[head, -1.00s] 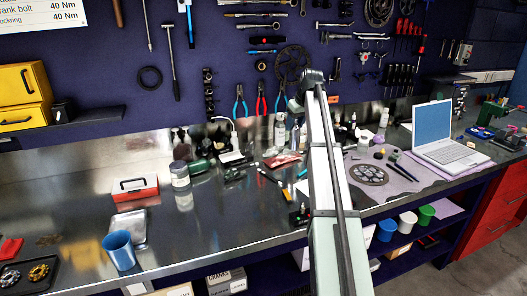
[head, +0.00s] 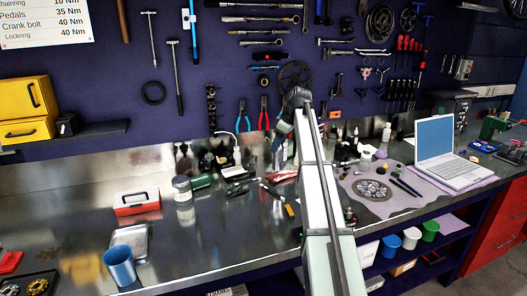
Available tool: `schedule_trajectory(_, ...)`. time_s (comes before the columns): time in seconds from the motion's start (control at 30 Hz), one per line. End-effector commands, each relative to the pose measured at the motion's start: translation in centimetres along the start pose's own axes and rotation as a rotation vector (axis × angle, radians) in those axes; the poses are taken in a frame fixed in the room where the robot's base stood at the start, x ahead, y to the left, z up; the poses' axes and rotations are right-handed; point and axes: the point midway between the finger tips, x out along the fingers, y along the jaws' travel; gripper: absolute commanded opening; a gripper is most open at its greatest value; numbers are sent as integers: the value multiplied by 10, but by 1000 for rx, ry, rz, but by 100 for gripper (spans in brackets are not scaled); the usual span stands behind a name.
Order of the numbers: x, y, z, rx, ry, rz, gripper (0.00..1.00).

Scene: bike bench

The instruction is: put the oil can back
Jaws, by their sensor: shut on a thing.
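My arm reaches up from the bottom middle of the head view toward the back of the bench. My gripper (head: 283,131) is small and dark at its far end, pointing down and left in front of the pegboard's foot. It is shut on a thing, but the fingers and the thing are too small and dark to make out. I cannot pick out the oil can with certainty. Several bottles and small containers stand along the back of the bench near the gripper, partly hidden by my arm.
Pliers (head: 263,115) hang just left of my gripper. A jar (head: 182,188), red box (head: 136,202) and blue cup (head: 119,266) stand on the left. A laptop (head: 447,150) and mat with a chainring (head: 371,190) lie right. Bare steel (head: 200,235) shows front left.

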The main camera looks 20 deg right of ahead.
Motion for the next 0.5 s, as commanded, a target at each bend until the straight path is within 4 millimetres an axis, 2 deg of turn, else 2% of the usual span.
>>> schedule_trajectory(0.03,3,13,-11,0,0,0,0)
schedule_trajectory(0.5,30,84,-76,1,0,0,0)
